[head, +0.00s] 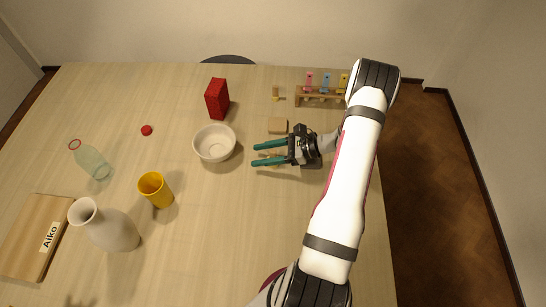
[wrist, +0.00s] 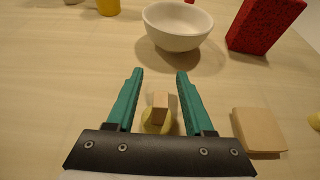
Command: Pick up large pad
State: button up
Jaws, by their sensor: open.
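A round yellow pad with an upright wooden block as its handle (wrist: 160,107) stands on the table between the fingers of my gripper in the wrist view. It looks like the large pad. My gripper (wrist: 158,92) is open, with one green finger on each side of the block and a gap on both sides. In the head view my gripper (head: 262,154) reaches left, low over the table, and mostly hides the pad. A smaller piece with a wooden handle (head: 275,93) stands farther back.
A tan square block (wrist: 258,130) lies just right of my gripper. A white bowl (head: 214,143) stands to the left, ahead of the fingertips. A red box (head: 217,98) and a wooden rack with coloured items (head: 320,97) are farther back. A yellow cup (head: 155,189) stands farther left.

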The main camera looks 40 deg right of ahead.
grip_shut()
dwell(0.4)
